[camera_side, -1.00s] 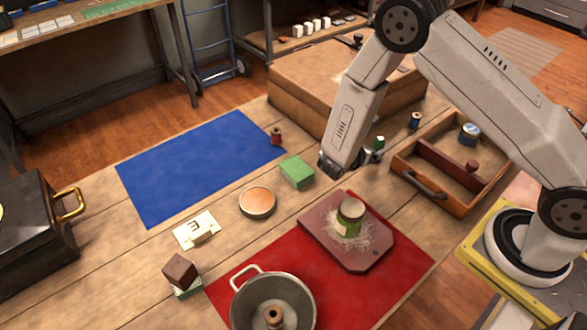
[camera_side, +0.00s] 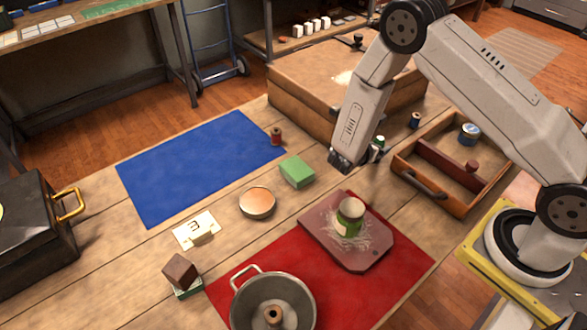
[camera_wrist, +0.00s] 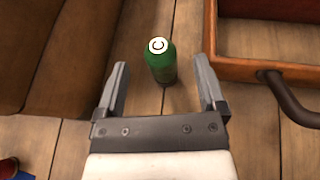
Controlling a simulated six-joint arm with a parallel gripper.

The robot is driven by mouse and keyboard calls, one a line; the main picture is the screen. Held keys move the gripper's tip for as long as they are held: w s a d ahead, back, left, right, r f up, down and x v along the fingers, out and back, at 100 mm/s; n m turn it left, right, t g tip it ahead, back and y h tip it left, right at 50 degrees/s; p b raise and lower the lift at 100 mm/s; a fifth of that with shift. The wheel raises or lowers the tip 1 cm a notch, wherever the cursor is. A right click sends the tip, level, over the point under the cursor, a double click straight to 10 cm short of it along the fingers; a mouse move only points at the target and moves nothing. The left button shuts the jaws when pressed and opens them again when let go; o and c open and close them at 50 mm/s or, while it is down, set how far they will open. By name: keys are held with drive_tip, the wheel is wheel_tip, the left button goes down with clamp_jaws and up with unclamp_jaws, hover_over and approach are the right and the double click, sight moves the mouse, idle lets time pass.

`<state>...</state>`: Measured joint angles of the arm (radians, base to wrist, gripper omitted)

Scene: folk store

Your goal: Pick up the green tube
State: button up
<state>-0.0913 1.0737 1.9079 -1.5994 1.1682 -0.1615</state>
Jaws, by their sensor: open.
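The green tube (camera_wrist: 162,66) stands upright on the wooden table, with a white cap bearing a dark ring. It lies between the two finger lines of my gripper (camera_wrist: 160,82) in the wrist view, towards the fingertips, with gaps on both sides. In the side view the green tube (camera_side: 379,142) is partly hidden behind my wrist. My gripper (camera_side: 343,166) points down, open and empty. From these views I cannot tell its exact height over the table.
A wooden tray (camera_side: 432,197) with a handle stands close to the right, and a large brown box (camera_side: 300,115) behind. A red spool (camera_side: 276,136), a green block (camera_side: 297,172) and a board (camera_side: 375,255) with a green can (camera_side: 349,215) surround the area.

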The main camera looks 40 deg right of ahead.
sight(378, 143)
drive_tip(key=shift+x, duration=1.85)
drive_tip(key=c, duration=1)
